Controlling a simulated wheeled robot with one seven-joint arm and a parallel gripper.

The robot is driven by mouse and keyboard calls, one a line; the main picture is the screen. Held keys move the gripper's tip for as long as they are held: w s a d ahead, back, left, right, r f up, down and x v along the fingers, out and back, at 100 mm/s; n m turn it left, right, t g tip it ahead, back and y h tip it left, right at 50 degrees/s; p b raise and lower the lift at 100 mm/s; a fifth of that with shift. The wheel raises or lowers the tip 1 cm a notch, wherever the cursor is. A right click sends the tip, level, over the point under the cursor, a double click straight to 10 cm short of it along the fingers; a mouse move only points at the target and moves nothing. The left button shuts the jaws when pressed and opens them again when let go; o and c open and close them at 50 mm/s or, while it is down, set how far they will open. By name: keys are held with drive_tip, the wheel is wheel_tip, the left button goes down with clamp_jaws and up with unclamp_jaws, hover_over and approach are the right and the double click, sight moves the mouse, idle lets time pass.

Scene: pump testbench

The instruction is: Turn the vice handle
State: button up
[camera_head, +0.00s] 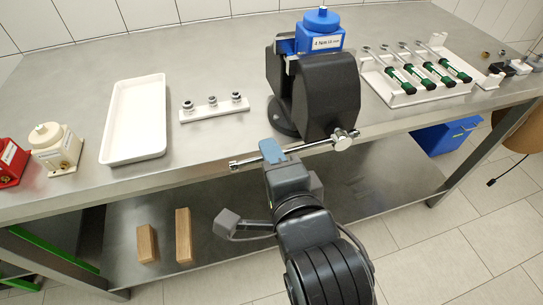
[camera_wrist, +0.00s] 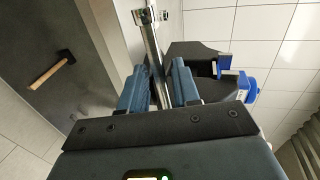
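The dark grey vice (camera_head: 325,95) stands at the front edge of the metal table and holds a blue pump (camera_head: 320,38) in its jaws. Its handle (camera_head: 316,147) is a thin silver bar, slanting slightly upward to the right in front of the vice. My gripper (camera_head: 272,151) is at the left part of the bar, and its fingers partly cover it. In the wrist view the bar (camera_wrist: 154,45) runs between the two blue fingers of my gripper (camera_wrist: 158,75). The fingers stand apart with a gap beside the bar. The vice (camera_wrist: 190,62) shows behind the right finger.
A beige pump (camera_head: 55,152) and a red part (camera_head: 10,165) stand at left. Wooden blocks (camera_head: 183,235) are on the lower shelf.

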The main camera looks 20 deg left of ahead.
drive_tip(key=v, duration=0.7)
drive_tip(key=shift+d+b, duration=0.15)
drive_tip(key=shift+b, duration=0.2)
drive_tip(key=shift+s, duration=0.1)
